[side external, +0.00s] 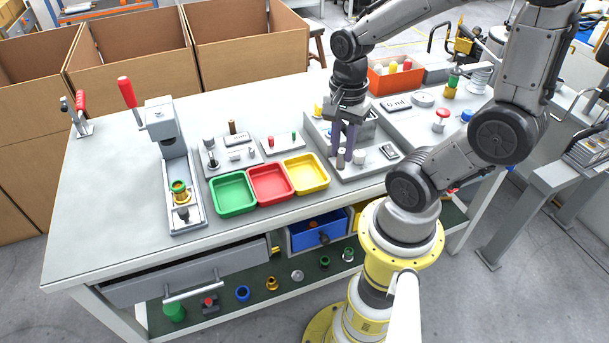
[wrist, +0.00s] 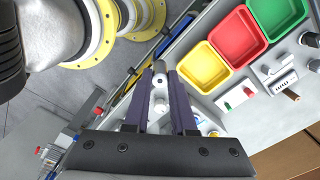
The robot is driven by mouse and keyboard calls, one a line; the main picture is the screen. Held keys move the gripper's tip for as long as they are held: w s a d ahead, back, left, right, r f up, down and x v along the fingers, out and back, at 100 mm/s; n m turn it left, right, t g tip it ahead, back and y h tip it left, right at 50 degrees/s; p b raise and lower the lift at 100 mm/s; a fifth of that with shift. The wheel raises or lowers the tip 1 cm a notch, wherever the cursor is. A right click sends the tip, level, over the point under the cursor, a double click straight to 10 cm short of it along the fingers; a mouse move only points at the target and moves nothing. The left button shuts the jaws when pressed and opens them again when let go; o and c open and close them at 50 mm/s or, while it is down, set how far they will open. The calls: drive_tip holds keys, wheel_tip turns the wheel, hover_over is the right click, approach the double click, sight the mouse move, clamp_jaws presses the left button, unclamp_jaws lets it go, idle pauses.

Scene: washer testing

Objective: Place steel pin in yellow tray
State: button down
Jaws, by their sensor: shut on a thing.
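My gripper (side external: 345,153) points down over the grey fixture plate right of the trays. In the wrist view, its two dark fingers (wrist: 166,74) close around a small grey steel pin (wrist: 159,67), whose end shows between the tips. The pin also shows in the side view (side external: 341,158), upright at the fingertips, low over the plate. I cannot tell whether it touches the plate. The yellow tray (side external: 306,173) is empty, just left of the gripper; it also shows in the wrist view (wrist: 203,66).
A red tray (side external: 269,184) and a green tray (side external: 233,194) stand left of the yellow one, both empty. The grey fixture plate (side external: 352,172) holds a white knob (side external: 359,157). Small plates with pegs stand behind the trays. A lever press (side external: 167,150) stands at left.

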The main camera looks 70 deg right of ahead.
drive_tip(key=w+d+f, duration=0.2)
drive_tip(key=w+f, duration=0.1)
drive_tip(key=w+d+f, duration=0.2)
drive_tip(key=w+f, duration=0.1)
drive_tip(key=w, duration=0.1)
drive_tip(key=w+d+f, duration=0.2)
drive_tip(key=w+f, duration=0.1)
drive_tip(key=shift+w+d+f, duration=0.15)
drive_tip(key=shift+w+f, duration=0.05)
drive_tip(key=shift+w, duration=0.2)
drive_tip(key=shift+w+f, duration=0.1)
drive_tip(key=shift+f, duration=1.5)
drive_tip(key=shift+f, duration=0.15)
drive_tip(key=c, duration=0.7)
unclamp_jaws()
drive_tip(key=shift+c, duration=0.2)
